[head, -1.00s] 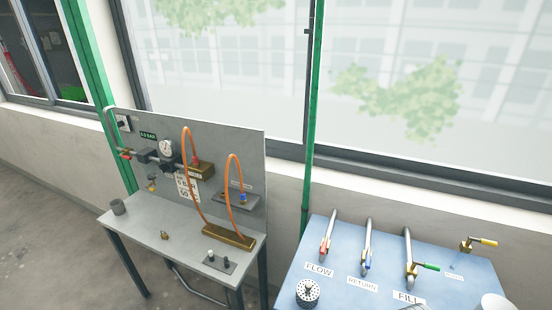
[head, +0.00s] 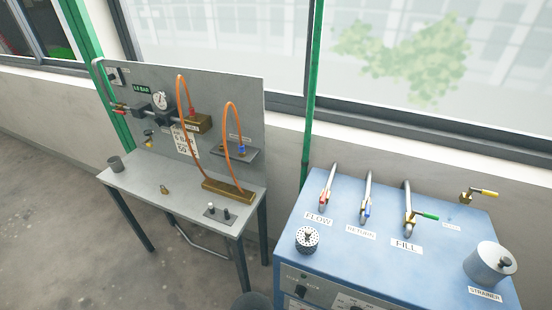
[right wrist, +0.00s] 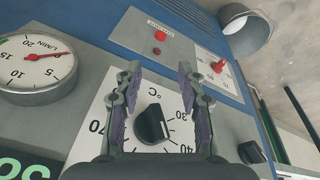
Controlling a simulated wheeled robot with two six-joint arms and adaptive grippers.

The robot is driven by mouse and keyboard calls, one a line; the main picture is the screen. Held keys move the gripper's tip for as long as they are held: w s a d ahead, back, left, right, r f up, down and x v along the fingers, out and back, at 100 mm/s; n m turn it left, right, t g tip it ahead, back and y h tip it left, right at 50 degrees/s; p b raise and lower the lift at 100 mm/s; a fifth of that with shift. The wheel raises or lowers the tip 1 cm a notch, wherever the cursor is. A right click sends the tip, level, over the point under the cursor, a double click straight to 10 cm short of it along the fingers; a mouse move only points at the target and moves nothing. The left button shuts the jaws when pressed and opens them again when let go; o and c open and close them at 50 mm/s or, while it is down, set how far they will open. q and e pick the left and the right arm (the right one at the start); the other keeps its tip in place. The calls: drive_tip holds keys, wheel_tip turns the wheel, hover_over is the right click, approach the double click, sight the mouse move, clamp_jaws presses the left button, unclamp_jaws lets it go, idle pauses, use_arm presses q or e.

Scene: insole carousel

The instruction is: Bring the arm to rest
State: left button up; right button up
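My right gripper (right wrist: 163,98) shows in the right wrist view, with its two fingers wide apart and nothing between the tips. A black temperature knob (right wrist: 152,124) on a white °C dial plate shows behind the gap between the fingers. I cannot tell how far the fingers are from the panel. Neither gripper can be made out in the head view, and my left gripper is in no frame.
The blue cabinet (head: 345,255) carries FLOW, RETURN and FILL pipes and a strainer pot (head: 488,265). A grey bench (head: 150,178) with orange hoses stands left. Floor at left is clear.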

use_arm(q)
wheel_tip(320, 180, down, 7)
drive_tip(key=b, duration=0.6)
use_arm(e)
drive_tip(key=s+f, duration=1)
drive_tip(key=f, duration=0.3)
drive_tip(key=s+d+f+g, duration=0.1)
drive_tip(key=s+f, duration=0.9)
drive_tip(key=f, duration=0.4)
drive_tip(key=shift+s+d+f, duration=0.2)
drive_tip(key=shift+d, duration=0.1)
